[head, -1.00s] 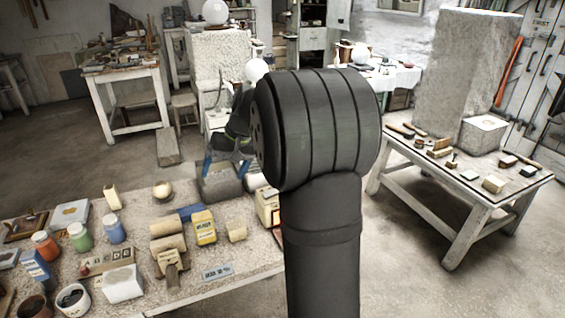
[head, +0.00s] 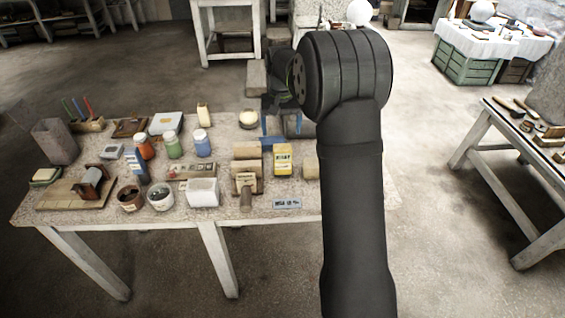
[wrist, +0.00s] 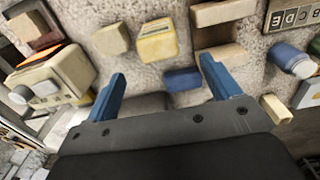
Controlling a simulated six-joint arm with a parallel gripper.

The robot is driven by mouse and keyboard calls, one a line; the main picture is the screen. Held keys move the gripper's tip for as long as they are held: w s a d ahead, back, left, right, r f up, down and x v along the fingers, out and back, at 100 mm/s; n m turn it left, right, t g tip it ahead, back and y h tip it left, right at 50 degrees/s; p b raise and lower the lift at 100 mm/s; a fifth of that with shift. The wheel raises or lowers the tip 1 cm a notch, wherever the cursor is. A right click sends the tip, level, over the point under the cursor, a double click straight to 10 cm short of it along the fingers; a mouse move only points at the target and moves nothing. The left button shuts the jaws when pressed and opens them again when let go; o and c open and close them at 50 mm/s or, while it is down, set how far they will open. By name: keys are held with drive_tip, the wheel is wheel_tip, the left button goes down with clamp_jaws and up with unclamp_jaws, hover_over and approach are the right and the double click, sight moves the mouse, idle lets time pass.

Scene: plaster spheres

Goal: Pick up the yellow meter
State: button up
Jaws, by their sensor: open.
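The yellow meter (head: 283,161) stands on the speckled workbench, a small yellow box with a dark-lettered face in the head view. In the wrist view it (wrist: 157,42) lies ahead of my gripper, just beyond the fingertips. My gripper (wrist: 162,68) has two blue fingers spread wide with nothing held. In the head view the gripper is at the bench's far edge, behind the meter, and is partly hidden by my arm.
A blue block (wrist: 183,80) lies near the gap between the fingertips, close to the meter. A cream device (wrist: 52,78) is at the left. Paint jars (head: 173,146) stand farther left on the bench.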

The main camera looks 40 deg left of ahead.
sight(282, 154)
wheel_tip(282, 154, down, 11)
drive_tip(key=shift+w+d+f, duration=0.1)
drive_tip(key=shift+d+f, duration=0.05)
drive_tip(key=c, duration=1.1)
